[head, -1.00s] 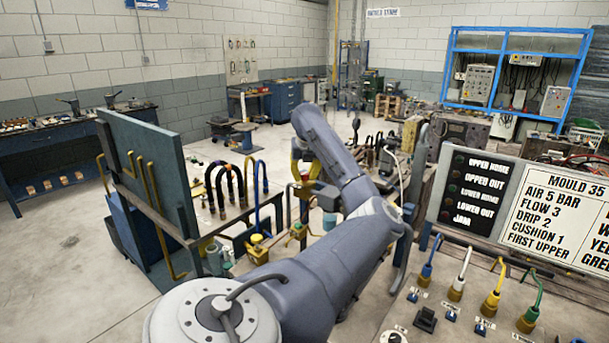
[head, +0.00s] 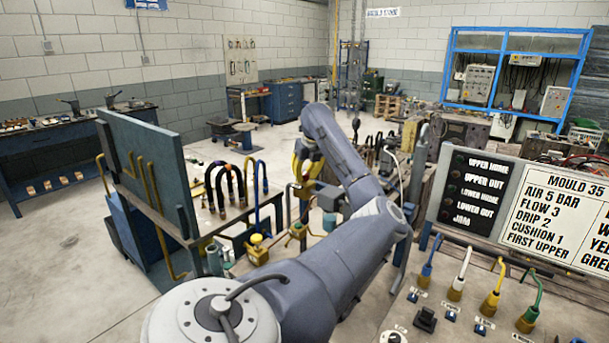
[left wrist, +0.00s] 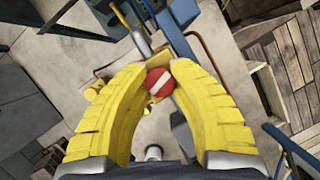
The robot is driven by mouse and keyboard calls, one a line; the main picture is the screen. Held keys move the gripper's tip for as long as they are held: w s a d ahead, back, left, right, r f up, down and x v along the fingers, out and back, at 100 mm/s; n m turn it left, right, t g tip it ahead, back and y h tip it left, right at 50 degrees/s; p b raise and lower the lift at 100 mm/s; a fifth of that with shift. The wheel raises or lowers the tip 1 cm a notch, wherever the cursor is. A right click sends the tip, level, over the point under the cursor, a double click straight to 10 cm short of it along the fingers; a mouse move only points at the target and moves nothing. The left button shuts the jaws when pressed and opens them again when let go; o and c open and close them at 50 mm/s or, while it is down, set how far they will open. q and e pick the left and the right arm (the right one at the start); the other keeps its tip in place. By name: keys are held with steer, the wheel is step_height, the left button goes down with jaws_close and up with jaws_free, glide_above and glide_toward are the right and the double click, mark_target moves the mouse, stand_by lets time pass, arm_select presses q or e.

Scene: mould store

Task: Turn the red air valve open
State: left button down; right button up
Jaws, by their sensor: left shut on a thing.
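The red air valve (left wrist: 160,82) is a round red knob with a pale bar across its face, seen in the left wrist view. The bar lies slanted, from upper right to lower left. My left gripper (left wrist: 161,70) has its two yellow fingers closed on the red valve, one on each side. In the head view my left gripper (head: 301,172) shows only partly behind my own arm, at the pipework on the bench. The red valve is hidden there. My right gripper is not in view.
A blue-grey upright panel (head: 150,165) stands left of the gripper. Curved black hoses (head: 226,188) and a yellow-topped fitting (head: 257,247) stand close by. A console (head: 470,312) with coloured cables and a Mould 35 sign (head: 555,215) is at the right.

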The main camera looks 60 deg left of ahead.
arm_select(q)
steer(key=n+g, duration=0.1)
steer(key=n, duration=0.2)
steer(key=n+g, duration=0.1)
steer(key=n, duration=0.3)
steer(key=shift+a+g+h, duration=0.1)
steer(key=shift+g+h, duration=0.3)
steer(key=n+g+h, duration=0.1)
steer(key=n, duration=0.3)
steer(key=shift+n+g+h, duration=0.3)
steer(key=shift+n+h, duration=0.3)
steer(key=shift+n, duration=1)
steer(key=shift+s+n, duration=0.1)
steer(key=shift+n, duration=0.2)
steer(key=c, duration=1.1)
jaws_free()
steer(key=shift+s, duration=0.1)
steer(key=shift+o, duration=0.2)
steer(key=shift+w+r, duration=0.35)
steer(key=v, duration=1.1)
steer(key=shift+r, duration=0.15)
